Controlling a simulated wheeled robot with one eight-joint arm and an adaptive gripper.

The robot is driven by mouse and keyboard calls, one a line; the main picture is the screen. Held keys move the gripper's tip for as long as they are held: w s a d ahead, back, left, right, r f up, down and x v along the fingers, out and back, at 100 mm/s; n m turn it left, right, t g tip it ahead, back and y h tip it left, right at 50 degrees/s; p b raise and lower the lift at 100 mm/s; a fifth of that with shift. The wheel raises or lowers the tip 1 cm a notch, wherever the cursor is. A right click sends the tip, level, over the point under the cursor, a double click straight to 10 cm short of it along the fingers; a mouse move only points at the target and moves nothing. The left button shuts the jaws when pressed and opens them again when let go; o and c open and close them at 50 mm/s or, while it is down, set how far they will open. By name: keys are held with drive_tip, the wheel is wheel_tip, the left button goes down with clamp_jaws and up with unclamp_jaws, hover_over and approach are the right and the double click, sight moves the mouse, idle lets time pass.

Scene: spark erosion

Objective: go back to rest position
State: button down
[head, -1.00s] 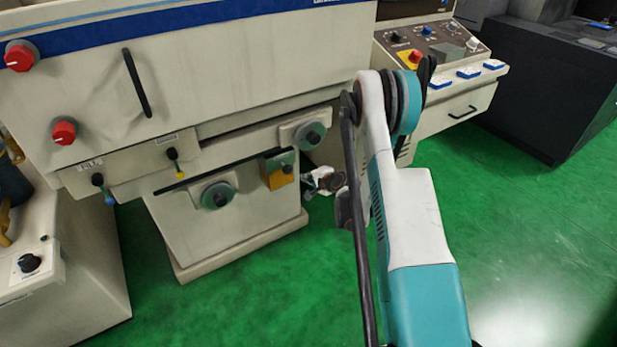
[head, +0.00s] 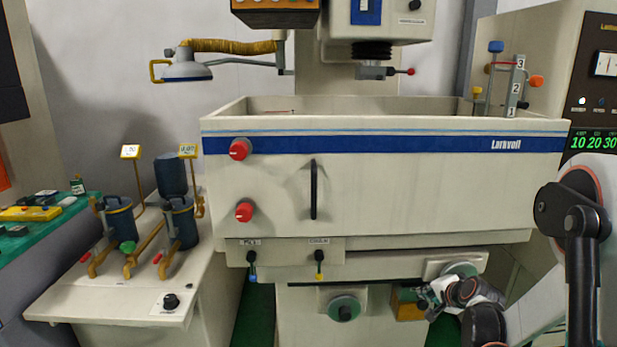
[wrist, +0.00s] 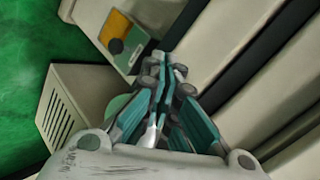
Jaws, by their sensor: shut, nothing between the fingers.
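My gripper (head: 432,300) is in the lower right of the head view, in front of the lower part of the cream machine (head: 390,190). In the wrist view my gripper (wrist: 165,68) has its teal fingers together, with nothing between them. The fingers point toward the machine's lower front, near an orange-yellow plate with a dark knob (wrist: 117,36). This yellow plate (head: 408,307) is partly hidden behind my gripper in the head view. I cannot tell the exact gap between the fingertips and the machine. My arm comes in from the right edge.
A round green-grey handwheel (head: 344,309) sticks out left of my gripper. Another round dial (head: 460,270) is just above it. Red knobs (head: 240,149) and a black handle (head: 313,190) stand out from the tank front. A side bench with dark canisters (head: 118,218) is at left.

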drive_tip(key=s+a+r+n+g, duration=0.2)
drive_tip(key=s+a+r+n, duration=0.4)
drive_tip(key=s+a+r, duration=0.75)
drive_tip(key=s+r+n, duration=0.2)
drive_tip(key=s+n, duration=0.1)
drive_tip(key=s, duration=0.8)
drive_tip(key=s+a+r+n+g+h, duration=0.1)
drive_tip(key=s+n, duration=0.3)
drive_tip(key=s, duration=0.7)
drive_tip(key=shift+a+r, duration=0.25)
drive_tip(key=shift+r, duration=0.1)
drive_tip(key=shift+w, duration=0.1)
